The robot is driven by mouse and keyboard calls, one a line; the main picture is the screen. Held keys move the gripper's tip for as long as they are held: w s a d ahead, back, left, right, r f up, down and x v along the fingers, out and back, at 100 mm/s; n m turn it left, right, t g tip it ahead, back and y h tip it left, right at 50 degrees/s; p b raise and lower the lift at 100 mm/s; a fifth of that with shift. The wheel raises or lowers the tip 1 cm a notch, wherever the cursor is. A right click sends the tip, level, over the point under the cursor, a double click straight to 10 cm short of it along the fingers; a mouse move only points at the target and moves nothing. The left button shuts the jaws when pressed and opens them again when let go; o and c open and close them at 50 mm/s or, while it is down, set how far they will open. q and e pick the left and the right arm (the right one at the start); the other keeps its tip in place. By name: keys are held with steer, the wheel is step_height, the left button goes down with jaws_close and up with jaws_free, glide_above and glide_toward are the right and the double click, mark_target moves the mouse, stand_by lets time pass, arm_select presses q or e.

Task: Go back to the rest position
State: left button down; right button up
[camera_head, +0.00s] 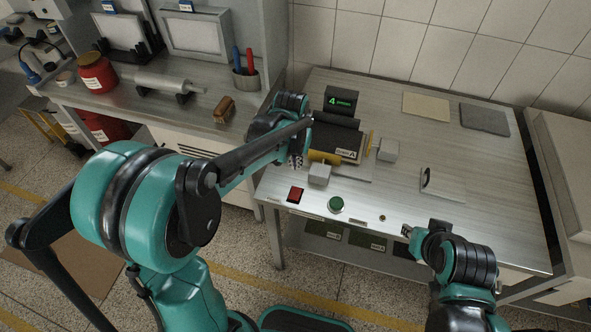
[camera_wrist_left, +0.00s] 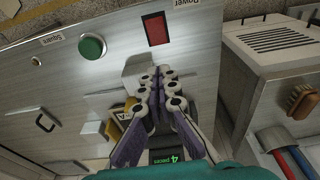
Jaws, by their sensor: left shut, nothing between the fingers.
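My left gripper (camera_head: 296,161) hangs over the left part of the steel table (camera_head: 480,160), beside a small dark machine (camera_head: 337,140) with a yellow part. In the left wrist view the left gripper (camera_wrist_left: 161,80) has its fingers together with nothing between them. It is in front of a grey block, which it partly hides. My right gripper (camera_head: 409,231) is low at the table's front edge, mostly hidden by its own arm, and its fingers are too small to read.
A red switch (camera_head: 295,194) and a green button (camera_head: 336,204) sit along the table's front edge. Grey blocks (camera_head: 319,174) flank the machine. A display (camera_head: 342,101) reads 4. The table's right side is mostly clear.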

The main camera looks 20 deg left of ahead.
arm_select(q)
steer(key=shift+r, duration=0.65)
steer(key=s+a+t+b, duration=0.1)
steer(key=s+t+b, duration=0.1)
steer(key=s, duration=0.6)
steer(key=s+a+r+t+b, duration=0.1)
steer(key=s+a+t+b, duration=0.1)
steer(key=s, duration=0.7)
steer(key=shift+t, duration=0.8)
steer(key=shift+r, duration=0.1)
